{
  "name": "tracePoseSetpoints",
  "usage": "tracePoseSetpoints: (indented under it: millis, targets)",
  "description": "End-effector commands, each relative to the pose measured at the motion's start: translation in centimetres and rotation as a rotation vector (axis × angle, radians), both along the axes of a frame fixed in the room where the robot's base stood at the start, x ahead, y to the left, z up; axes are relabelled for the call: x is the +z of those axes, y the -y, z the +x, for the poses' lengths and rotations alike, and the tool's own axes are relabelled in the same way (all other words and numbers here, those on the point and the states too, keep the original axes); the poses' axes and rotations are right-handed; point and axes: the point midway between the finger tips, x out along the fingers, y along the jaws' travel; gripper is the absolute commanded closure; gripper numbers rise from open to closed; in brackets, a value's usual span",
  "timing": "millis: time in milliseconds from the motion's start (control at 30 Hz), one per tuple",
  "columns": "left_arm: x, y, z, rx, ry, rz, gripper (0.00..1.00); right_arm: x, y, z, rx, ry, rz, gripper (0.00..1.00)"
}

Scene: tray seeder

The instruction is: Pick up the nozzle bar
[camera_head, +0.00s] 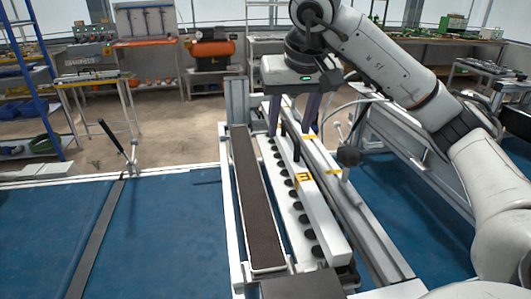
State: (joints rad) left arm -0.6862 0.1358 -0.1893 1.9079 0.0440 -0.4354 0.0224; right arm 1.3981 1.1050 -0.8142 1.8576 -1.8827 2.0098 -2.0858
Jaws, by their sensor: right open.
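The nozzle bar (322,218) looks like a long white bar with a yellow label, lying lengthwise on the seeder at the middle of the view. A row of black round parts runs along its left side. My right gripper (292,132) is over the far end of the bar, pointing down. Its two dark fingers are wide apart, one on each side of the bar's far part. I cannot tell whether they touch it. My left gripper is out of view.
A long narrow brown-filled tray (281,268) lies left of the bar. Metal rails (365,228) and a black knob (348,156) stand close on the right. Blue surface (150,235) spreads left, with a black lever (112,138). Benches and an orange compressor (212,48) stand behind.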

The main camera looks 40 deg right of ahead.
Motion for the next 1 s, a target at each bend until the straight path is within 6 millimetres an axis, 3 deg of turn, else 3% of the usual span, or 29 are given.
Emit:
tracePoseSetpoints:
  millis: [33,367,600,933,1000]
  targets:
    - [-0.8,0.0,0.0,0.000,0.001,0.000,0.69,-1.4,0.1,0.2,0.000,-0.005,0.002,0.55]
    - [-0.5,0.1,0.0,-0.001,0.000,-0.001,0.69,-3.9,0.7,1.4,0.005,-0.004,0.000,0.55]
    - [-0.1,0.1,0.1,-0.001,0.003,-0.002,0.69,-7.2,1.8,2.2,0.006,-0.005,0.000,0.55]
    - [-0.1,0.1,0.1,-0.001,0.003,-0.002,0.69,-7.9,1.9,2.5,0.006,-0.001,0.000,0.55]
    - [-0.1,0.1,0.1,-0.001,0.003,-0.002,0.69,-7.9,1.9,2.5,0.006,-0.001,0.000,0.65]
